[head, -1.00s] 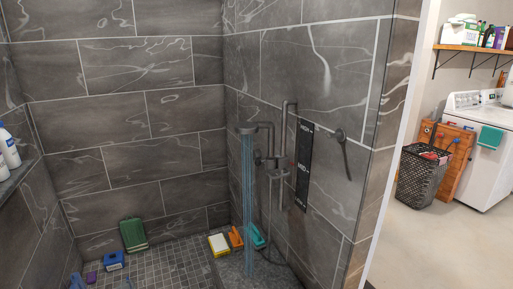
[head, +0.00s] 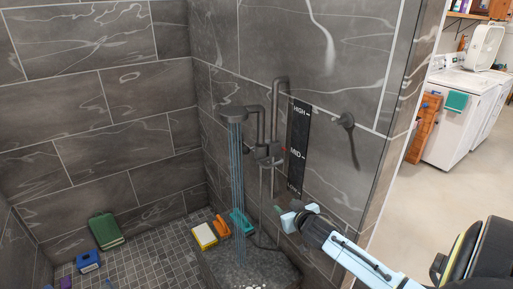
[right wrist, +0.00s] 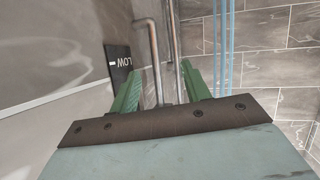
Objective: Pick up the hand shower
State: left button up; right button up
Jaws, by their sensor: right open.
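A dark rounded head with a long handle hanging below it, which looks like the hand shower (head: 349,130), is on the grey tiled wall, right of the measuring strip. A second dark shower head (head: 232,112) on the pipe fixture lets down blue water streams; I cannot be certain which one the task names. My right gripper (head: 283,212) is below the fixture and lower left of the wall piece. In the right wrist view its green fingers (right wrist: 160,85) are spread, with metal pipes showing beyond and between them. Nothing is held. My left gripper is not in view.
The black strip (head: 299,148) marked HIGH, MID and LOW is on the wall beside the pipes. Yellow (head: 204,236), orange (head: 222,225) and teal (head: 241,222) items lie near the water. A green book-like item (head: 106,230) is farther left. The floor outside the shower is open.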

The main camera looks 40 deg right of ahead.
aim_at(263, 125)
notch_tip(263, 125, up, 22)
jog(key=w+t, duration=0.3)
jog(key=t, duration=0.1)
jog(key=shift+m+t+h, duration=0.3)
jog(key=shift+m+h, duration=0.1)
jog(key=shift+w+a+r+p+x, duration=0.1)
jog(key=shift+a+p+x, duration=0.2)
jog(key=shift+x, duration=1.65)
jog(key=shift+w+a+r+p+x, duration=0.15)
jog(key=shift+a+x, duration=0.1)
jog(key=shift+x, duration=1.65)
jog(key=shift+a+r+p+x, duration=0.1)
jog(key=shift+a+p+x, duration=0.2)
jog(key=shift+x, duration=1.65)
jog(key=shift+w+d+f, duration=0.1)
jog(key=shift+w+d, duration=0.05)
jog(key=shift+w, duration=0.45)
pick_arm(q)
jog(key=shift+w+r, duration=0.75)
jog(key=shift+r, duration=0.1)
pick_arm(e)
grip_shut()
